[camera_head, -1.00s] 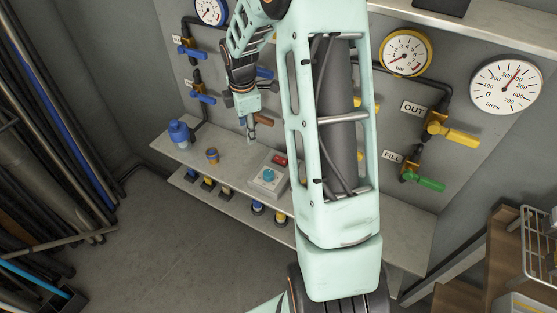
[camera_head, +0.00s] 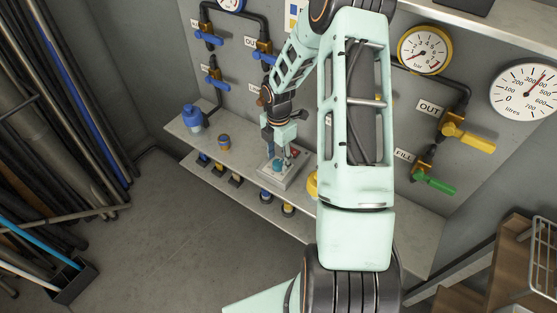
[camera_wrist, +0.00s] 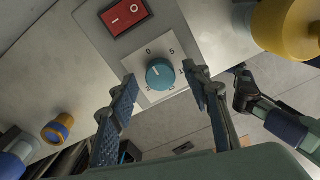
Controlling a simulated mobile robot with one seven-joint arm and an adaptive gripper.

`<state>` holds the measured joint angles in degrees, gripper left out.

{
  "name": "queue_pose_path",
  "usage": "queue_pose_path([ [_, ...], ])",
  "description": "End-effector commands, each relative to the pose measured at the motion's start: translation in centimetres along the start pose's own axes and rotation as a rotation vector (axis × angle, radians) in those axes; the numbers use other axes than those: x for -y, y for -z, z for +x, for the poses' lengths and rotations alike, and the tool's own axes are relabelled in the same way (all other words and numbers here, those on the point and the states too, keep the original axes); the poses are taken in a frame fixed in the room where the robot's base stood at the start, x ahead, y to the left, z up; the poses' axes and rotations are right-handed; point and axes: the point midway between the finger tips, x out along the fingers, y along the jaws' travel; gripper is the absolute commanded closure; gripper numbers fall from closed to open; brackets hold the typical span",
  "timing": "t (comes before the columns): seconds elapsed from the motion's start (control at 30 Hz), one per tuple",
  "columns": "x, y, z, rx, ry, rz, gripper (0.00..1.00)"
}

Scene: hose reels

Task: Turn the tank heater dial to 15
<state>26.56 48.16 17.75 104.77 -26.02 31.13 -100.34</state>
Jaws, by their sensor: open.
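The tank heater dial is a teal round knob (camera_wrist: 160,73) on a white scale plate, set in a grey control box (camera_wrist: 190,20). Its light pointer mark appears to face the 0. The 0 and 5 read clearly; the other numbers are partly hidden or unclear. A red rocker switch (camera_wrist: 125,14) sits beside the plate. My gripper (camera_wrist: 161,82) is open, its two blue-padded fingers on either side of the dial and apart from it. In the head view my gripper (camera_head: 283,150) is just above the box, with the dial (camera_head: 277,166) beside its fingertips.
The box stands on a narrow shelf (camera_head: 235,165) with a blue bottle (camera_head: 192,117) and a small blue-and-orange item (camera_head: 223,142) to the left. A yellow object (camera_head: 312,185) is close on the right. Valves and gauges line the wall behind.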

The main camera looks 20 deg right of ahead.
Motion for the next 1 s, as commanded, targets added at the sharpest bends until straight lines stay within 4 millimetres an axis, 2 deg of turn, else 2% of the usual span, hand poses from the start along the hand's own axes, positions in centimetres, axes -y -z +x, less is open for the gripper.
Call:
queue_pose_path([
  [0.2, 0.02, -0.02, 1.31, 0.001, 0.000, 0.000, 0.56],
  [0.47, 0.02, -0.03, 1.37, 0.001, 0.000, 0.000, 0.57],
  [0.83, 0.01, -0.01, 1.34, 0.001, 0.000, 0.000, 0.98],
  [1.0, 0.01, -0.01, 1.36, 0.001, 0.000, 0.007, 0.98],
])
